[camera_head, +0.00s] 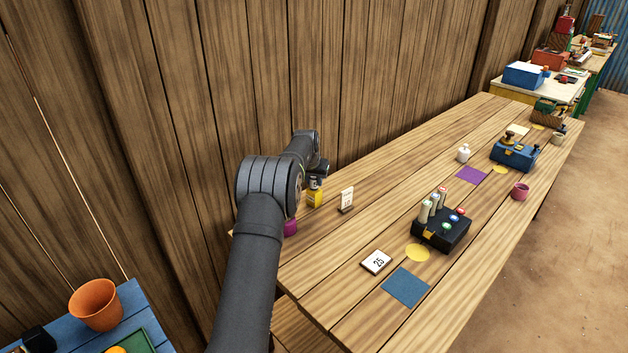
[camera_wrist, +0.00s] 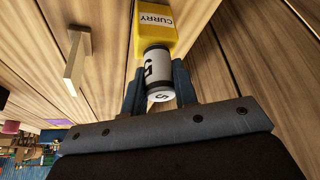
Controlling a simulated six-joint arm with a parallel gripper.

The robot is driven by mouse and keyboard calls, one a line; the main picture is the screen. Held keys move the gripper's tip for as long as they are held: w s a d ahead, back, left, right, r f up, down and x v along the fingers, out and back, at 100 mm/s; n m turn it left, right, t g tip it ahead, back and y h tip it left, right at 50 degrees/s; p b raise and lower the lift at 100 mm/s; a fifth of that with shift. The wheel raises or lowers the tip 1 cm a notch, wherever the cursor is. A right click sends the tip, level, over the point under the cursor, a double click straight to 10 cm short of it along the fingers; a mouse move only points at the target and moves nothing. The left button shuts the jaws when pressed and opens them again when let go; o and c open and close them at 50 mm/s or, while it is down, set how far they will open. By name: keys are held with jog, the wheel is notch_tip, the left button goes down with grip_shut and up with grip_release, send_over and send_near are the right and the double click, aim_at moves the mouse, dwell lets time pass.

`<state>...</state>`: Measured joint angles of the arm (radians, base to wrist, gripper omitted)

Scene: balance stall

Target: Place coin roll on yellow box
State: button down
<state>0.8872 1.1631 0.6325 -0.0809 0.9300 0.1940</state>
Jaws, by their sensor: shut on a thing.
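The coin roll (camera_wrist: 157,62) is white with dark bands and a "5" on its end. My gripper (camera_wrist: 158,84) is shut on it, with one finger on each side. The yellow box (camera_wrist: 157,28), labelled CURRY, lies right beyond the roll's far end, in line with it. In the head view the yellow box (camera_head: 315,199) stands upright on the table near the wall. My gripper (camera_head: 318,172) is just above it there, largely hidden by my arm. The roll's far end appears at the box's top; I cannot tell if they touch.
A small price stand (camera_head: 346,199) is right of the box. A purple cup (camera_head: 290,228) is partly hidden by my arm. A black holder (camera_head: 442,232) carries several rolls and coloured knobs. A "25" card (camera_head: 376,262) and blue square (camera_head: 405,288) lie nearer. The wall is close behind.

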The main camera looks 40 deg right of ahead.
jog(key=c, duration=1.1)
grip_release()
jog(key=shift+f, duration=0.15)
jog(key=shift+c, duration=0.2)
jog(key=shift+a+r, duration=0.1)
jog(key=shift+r, duration=0.3)
jog(key=v, duration=1.1)
jog(key=shift+r, duration=0.25)
jog(key=shift+s+a, duration=0.1)
